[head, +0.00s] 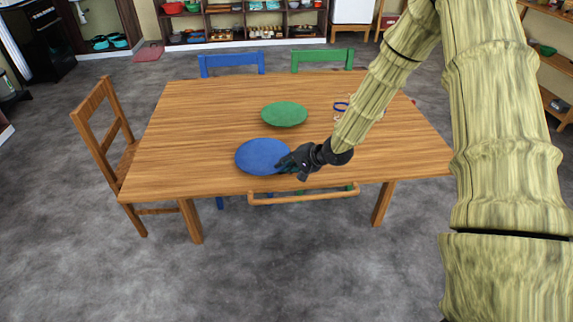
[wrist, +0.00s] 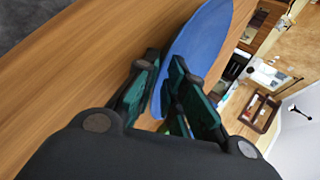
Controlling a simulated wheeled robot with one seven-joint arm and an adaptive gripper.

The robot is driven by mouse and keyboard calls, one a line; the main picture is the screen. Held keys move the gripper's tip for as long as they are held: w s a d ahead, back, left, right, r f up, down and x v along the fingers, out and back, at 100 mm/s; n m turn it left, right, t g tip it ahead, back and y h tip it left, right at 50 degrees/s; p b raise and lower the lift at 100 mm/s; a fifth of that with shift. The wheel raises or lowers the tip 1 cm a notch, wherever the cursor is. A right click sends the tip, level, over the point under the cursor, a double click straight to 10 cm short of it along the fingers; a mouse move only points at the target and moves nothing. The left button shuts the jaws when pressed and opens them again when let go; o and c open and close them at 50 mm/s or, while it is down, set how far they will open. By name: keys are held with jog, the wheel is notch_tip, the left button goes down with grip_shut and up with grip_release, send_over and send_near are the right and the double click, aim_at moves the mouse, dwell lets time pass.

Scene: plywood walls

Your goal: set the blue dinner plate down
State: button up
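The blue dinner plate (head: 258,155) is at the near side of the wooden table, left of my gripper (head: 283,164) in the head view. In the wrist view, the plate (wrist: 208,40) stretches away from my gripper (wrist: 168,72), its rim between the dark green finger pads. My gripper is shut on this rim. The plate looks about level with the tabletop; whether its underside touches the wood or hangs just above it, I cannot tell. The fingers hide part of the rim.
The wooden table (head: 190,125) has bare room left of the blue plate. A green plate (head: 284,114) lies behind it. A small blue-handled item (head: 341,106) is partly hidden by my arm. Chairs stand around: wooden (head: 102,130), blue (head: 231,60), green (head: 322,56).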

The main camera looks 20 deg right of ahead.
jog(key=shift+r, duration=0.1)
jog(key=v, duration=1.2)
jog(key=shift+p, duration=0.3)
